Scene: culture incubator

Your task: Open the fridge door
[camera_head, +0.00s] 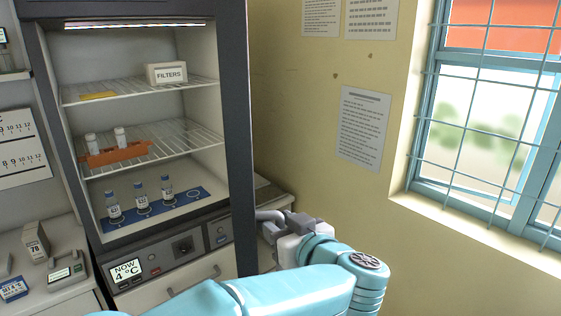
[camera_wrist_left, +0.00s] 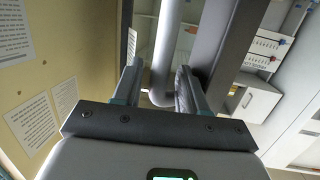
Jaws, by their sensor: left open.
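The fridge (camera_head: 237,110) stands left of centre in the head view, with a dark frame and its lit shelves in sight. Whether a clear pane covers the front, I cannot tell. My left gripper (camera_head: 276,224) is by the fridge's lower right edge, partly hidden by my own arm. In the left wrist view a grey tubular handle (camera_wrist_left: 168,45) runs down from the top and bends near its lower end. My left gripper (camera_wrist_left: 157,88) is open there, with a finger on each side of the handle. Contact is not clear. My right gripper is not in view.
Inside the fridge are a FILTERS box (camera_head: 166,73), an orange rack (camera_head: 118,153) and several vials on a blue mat (camera_head: 185,207). A counter (camera_head: 62,290) with small items is at left. The yellow wall (camera_head: 300,130) and barred window (camera_head: 480,130) are at right.

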